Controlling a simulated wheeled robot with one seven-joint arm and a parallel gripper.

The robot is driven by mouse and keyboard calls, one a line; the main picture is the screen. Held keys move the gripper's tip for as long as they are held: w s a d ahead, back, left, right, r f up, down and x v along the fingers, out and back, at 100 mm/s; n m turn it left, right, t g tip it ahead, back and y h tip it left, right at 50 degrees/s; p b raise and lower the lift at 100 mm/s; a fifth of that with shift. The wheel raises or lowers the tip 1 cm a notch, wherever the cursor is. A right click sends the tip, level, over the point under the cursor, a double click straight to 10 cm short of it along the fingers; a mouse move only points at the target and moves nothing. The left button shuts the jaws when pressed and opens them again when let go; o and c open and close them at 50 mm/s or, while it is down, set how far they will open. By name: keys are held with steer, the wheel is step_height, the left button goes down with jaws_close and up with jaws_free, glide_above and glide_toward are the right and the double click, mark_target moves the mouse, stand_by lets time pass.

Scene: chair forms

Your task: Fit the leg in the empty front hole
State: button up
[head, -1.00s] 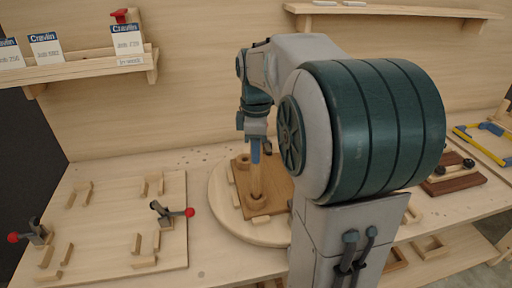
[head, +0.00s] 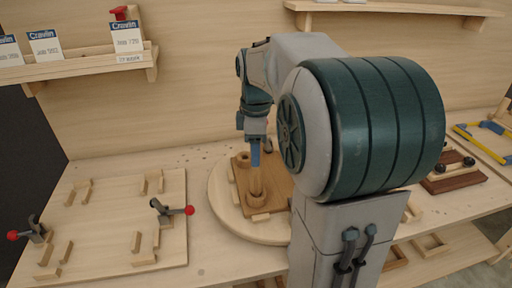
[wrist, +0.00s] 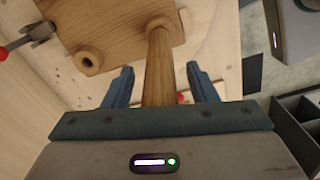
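The wooden leg (wrist: 158,65) stands between my gripper's fingers in the wrist view. Its far end meets a round collar on the brown seat board (wrist: 120,22); how deep it sits is hard to tell. My gripper (wrist: 160,85) is open, with a gap between each blue finger and the leg.
The board lies on a round wooden turntable (head: 225,215). A clamp with a red handle (wrist: 30,38) is beside it in the wrist view. A fixture panel (head: 110,225) with wooden blocks and red-knobbed clamps (head: 165,212) lies left. My arm hides the bench behind it.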

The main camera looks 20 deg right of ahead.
step_height(320, 180, up, 14)
steer(key=shift+f, duration=0.1)
stand_by(0.5)
